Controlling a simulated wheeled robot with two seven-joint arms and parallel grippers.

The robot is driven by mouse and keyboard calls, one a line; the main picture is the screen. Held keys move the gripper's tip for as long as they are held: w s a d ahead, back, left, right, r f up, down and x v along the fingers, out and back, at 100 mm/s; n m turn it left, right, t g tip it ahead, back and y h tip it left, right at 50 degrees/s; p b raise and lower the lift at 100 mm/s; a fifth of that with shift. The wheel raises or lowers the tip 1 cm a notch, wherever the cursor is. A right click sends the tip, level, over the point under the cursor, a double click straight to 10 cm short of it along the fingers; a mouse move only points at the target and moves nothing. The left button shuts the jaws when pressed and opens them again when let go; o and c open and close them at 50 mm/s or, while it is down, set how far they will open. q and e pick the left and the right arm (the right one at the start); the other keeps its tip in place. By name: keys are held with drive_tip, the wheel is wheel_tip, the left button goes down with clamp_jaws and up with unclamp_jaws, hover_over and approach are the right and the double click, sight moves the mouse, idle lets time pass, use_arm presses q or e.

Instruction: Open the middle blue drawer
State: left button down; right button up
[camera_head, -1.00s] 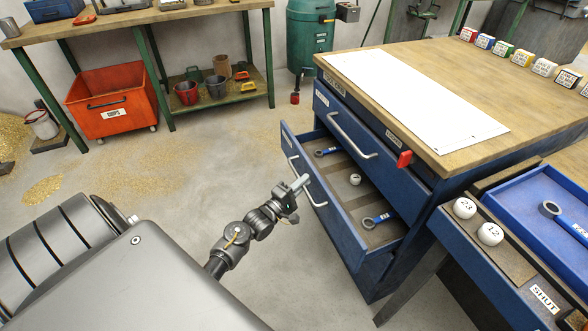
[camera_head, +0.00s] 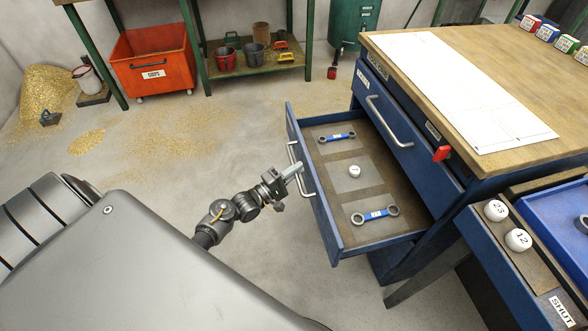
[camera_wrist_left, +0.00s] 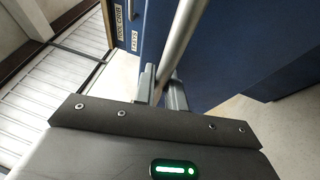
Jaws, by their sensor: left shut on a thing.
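The middle blue drawer (camera_head: 390,222) is pulled well out of the blue cabinet. In the left wrist view, the two fingers (camera_wrist_left: 162,88) close around the silver bar (camera_wrist_left: 175,50) in front of the blue front. My right gripper is not in view.
A wooden worktop (camera_head: 480,60) carries a white sheet.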

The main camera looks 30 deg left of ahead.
use_arm(q)
drive_tip(key=c, duration=1.7)
unclamp_jaws()
drive_tip(key=shift+c, duration=0.2)
drive_tip(key=v, duration=1)
drive_tip(key=shift+s+a, duration=0.15)
drive_tip(key=shift+s, duration=0.2)
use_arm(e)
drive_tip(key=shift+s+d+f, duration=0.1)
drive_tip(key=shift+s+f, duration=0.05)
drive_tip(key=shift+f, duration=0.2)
use_arm(q)
drive_tip(key=shift+f, duration=0.1)
